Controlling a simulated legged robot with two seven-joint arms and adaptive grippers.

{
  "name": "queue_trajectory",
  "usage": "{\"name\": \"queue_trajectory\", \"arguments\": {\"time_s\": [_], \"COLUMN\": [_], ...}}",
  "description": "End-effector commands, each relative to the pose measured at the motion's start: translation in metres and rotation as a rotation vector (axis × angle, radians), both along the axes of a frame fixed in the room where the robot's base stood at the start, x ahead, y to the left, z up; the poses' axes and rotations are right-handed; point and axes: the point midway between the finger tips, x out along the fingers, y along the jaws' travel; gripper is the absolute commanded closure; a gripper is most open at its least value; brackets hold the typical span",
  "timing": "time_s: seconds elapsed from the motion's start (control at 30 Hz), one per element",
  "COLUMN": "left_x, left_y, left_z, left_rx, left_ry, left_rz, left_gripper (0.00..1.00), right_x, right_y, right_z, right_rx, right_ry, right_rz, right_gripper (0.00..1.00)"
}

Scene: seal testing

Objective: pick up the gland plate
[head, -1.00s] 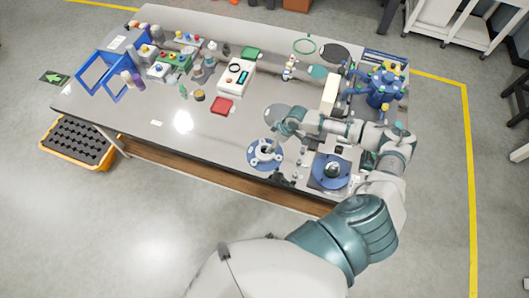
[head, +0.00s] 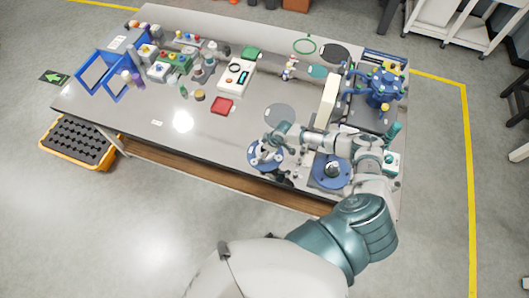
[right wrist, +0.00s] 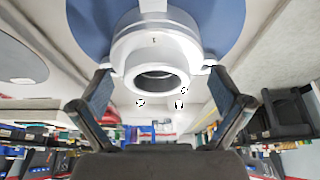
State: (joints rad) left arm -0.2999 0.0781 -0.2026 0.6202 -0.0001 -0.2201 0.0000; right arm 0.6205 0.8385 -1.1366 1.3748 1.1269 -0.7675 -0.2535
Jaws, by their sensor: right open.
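A silver stepped ring with a round bore, which looks like the gland plate (right wrist: 155,45), sits on a blue round base (right wrist: 225,22) in the right wrist view. In the head view the blue base (head: 254,162) lies near the table's front edge, and my gripper partly hides the ring. My right gripper (right wrist: 160,88) is open, with one finger on each side of the ring's lower part. The fingertips are close to its side tabs; I cannot tell if they touch. The right gripper (head: 267,152) also shows over the base in the head view. My left gripper is not in view.
A grey disc (head: 280,113) lies behind the gripper. A blue multi-armed fixture (head: 382,88) stands at the back right. A red box (head: 222,106) is to the left.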

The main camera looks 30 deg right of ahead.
Motion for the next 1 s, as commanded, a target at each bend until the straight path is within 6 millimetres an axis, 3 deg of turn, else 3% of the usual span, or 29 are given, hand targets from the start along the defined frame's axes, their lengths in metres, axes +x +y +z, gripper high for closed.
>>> {"name": "queue_trajectory", "arguments": {"time_s": [0.03,0.3,0.33,0.67,0.93,1.0], "left_x": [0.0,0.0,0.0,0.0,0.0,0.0], "left_y": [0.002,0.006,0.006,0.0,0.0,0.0], "left_z": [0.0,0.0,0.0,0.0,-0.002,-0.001], "left_rx": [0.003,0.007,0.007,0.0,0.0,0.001], "left_ry": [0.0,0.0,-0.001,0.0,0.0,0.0], "left_rz": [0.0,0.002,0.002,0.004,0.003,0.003], "left_gripper": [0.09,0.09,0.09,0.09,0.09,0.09], "right_x": [0.0,0.0,0.0,-0.001,0.0,-0.012], "right_y": [-0.001,-0.003,-0.002,-0.003,-0.003,0.001], "right_z": [0.0,-0.001,-0.001,0.002,0.033,0.035], "right_rx": [0.0,0.001,0.002,-0.001,0.002,0.0], "right_ry": [0.0,0.002,0.0,0.003,-0.001,0.004], "right_rz": [-0.001,-0.001,-0.001,-0.001,-0.002,0.001], "right_gripper": [0.03,0.7,0.73,0.73,0.73,0.73]}}
